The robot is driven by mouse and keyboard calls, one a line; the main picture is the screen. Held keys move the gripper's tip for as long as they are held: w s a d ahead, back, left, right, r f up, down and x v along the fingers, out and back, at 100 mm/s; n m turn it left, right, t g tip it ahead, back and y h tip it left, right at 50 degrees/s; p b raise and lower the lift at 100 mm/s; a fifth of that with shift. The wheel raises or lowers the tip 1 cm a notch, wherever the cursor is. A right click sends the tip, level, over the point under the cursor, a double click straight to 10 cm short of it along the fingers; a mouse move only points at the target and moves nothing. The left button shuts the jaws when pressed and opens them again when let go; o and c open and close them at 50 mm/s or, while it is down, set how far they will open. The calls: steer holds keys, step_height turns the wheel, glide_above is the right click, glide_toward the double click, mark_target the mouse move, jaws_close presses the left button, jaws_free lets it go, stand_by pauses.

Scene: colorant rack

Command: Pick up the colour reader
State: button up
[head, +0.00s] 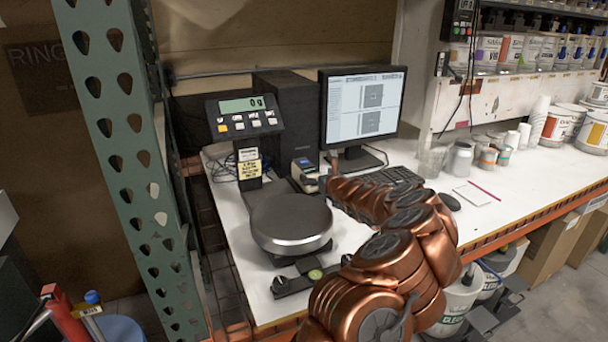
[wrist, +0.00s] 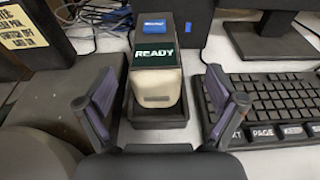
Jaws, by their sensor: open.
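The colour reader (wrist: 157,75) is a pale, boxy device with a dark screen reading "READY" and a blue label on top. It sits upright in a black base on the white worktop. My gripper (wrist: 155,98) is open, with one finger on each side of the reader's near end in the wrist view. I see no contact between the fingers and the reader. In the head view my arm hides most of the gripper.
A scale (head: 290,222) with a display showing "0g" (head: 245,115) stands at the left. A monitor (head: 362,108) is behind, and a keyboard (wrist: 270,108) lies close to the right of the reader. A mouse (head: 449,202), cups and cans are further right.

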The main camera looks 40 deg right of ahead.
mark_target(308, 168)
steer(key=shift+w+d, duration=0.15)
steer(key=shift+w, duration=0.4)
steer(key=shift+w+f+p, duration=0.15)
steer(key=shift+w+p, duration=0.55)
steer(key=shift+w, duration=0.05)
steer(key=shift+p+x, duration=0.75)
steer(key=shift+x, duration=0.55)
steer(key=shift+w+d+f, duration=0.15)
steer(key=shift+w+f, duration=0.05)
steer(key=shift+w, duration=0.3)
steer(key=c, duration=1.6)
steer(key=shift+r, duration=0.1)
steer(key=shift+c, duration=0.7)
steer(key=shift+r, duration=0.15)
